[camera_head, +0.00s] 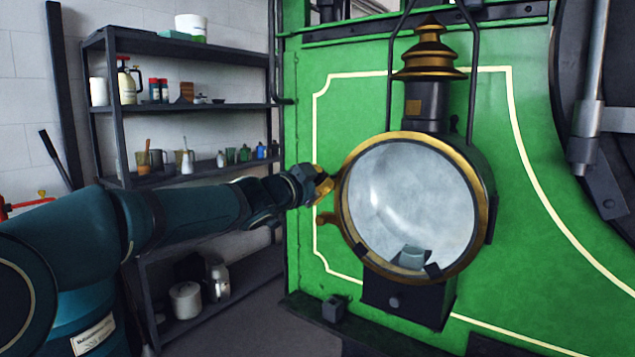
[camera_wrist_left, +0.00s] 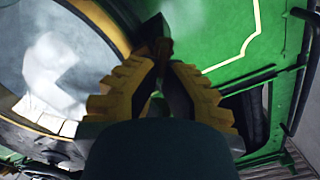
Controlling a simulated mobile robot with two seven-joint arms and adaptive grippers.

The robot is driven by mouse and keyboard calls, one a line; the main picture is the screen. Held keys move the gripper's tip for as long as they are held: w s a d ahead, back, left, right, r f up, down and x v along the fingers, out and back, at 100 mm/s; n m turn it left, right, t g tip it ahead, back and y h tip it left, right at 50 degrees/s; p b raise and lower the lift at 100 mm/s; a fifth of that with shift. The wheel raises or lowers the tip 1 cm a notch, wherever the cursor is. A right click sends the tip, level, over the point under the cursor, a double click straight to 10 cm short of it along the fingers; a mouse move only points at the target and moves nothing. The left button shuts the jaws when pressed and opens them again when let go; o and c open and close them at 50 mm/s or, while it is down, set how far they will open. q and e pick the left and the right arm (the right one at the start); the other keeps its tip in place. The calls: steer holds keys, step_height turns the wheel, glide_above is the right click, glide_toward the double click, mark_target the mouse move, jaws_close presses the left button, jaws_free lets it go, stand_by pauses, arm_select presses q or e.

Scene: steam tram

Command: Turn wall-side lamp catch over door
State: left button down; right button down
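The big round lamp (camera_head: 410,205) has a brass rim and a pale glass door, and is mounted on the green tram front. My left gripper (camera_head: 322,182) is at the rim's left edge, on the wall side. In the left wrist view its yellow fingers (camera_wrist_left: 160,66) come together at their tips on a small dark catch (camera_wrist_left: 154,32) beside the brass rim. The catch itself is mostly hidden by the gripper in the head view. A brass lug (camera_head: 326,217) sticks out from the rim just below the gripper. My right gripper is not in view.
A dark shelf rack (camera_head: 190,41) with jars, cans and bottles stands against the white wall on the left, behind my arm. A black bracket (camera_head: 334,308) sits on the ledge below the lamp. Two dark rods rise beside the lamp's brass chimney (camera_head: 430,55).

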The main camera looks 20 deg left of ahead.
arm_select(q)
steer(key=shift+s+d+f+m+b, duration=0.15)
steer(key=shift+m+b, duration=0.35)
steer(key=shift+m, duration=1.15)
steer(key=shift+w+d+f+m+b, duration=0.1)
steer(key=shift+f+m+b, duration=0.35)
steer(key=shift+m, duration=1.25)
steer(key=shift+s+d+f+m+b, duration=0.1)
steer(key=shift+m+b, duration=0.5)
steer(key=shift+m, duration=1.05)
steer(key=c, duration=1.1)
jaws_free()
steer(key=v, duration=1.2)
